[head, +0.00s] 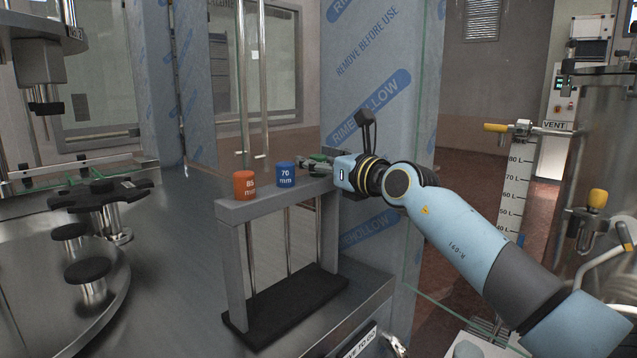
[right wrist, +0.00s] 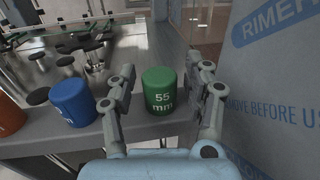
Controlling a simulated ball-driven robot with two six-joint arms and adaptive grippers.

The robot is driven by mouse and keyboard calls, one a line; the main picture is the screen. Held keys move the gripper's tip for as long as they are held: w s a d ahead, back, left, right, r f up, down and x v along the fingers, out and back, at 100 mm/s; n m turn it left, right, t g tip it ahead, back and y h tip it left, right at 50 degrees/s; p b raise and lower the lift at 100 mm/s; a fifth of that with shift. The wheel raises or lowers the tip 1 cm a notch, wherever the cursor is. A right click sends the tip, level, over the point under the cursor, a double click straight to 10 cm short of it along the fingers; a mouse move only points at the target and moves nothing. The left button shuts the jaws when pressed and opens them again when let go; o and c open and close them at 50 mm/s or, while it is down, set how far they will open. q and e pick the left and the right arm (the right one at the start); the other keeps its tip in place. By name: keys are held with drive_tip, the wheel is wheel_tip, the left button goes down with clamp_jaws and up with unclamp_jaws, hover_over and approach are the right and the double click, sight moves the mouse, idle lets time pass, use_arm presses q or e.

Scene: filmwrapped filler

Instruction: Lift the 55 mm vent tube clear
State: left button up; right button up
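The 55 mm vent tube has a green cap marked "55 mm" (right wrist: 160,92) at the right end of the grey rack (head: 262,208). In the head view only a bit of green (head: 320,158) shows, largely hidden by my right gripper (head: 312,165). In the right wrist view my right gripper (right wrist: 162,68) is open, one finger on each side of the green cap, with a visible gap on both sides. The cap sits at the rack's top bar. My left gripper is not in view.
An orange 85 mm cap (head: 244,184) and a blue 70 mm cap (head: 286,174) sit on the same bar, with rods hanging below. A film-wrapped panel (head: 372,70) stands close behind the rack. Turntable pedestals (head: 88,270) are at the left.

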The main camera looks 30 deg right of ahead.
clamp_jaws()
drive_tip(key=shift+w+f, duration=0.1)
idle(0.8)
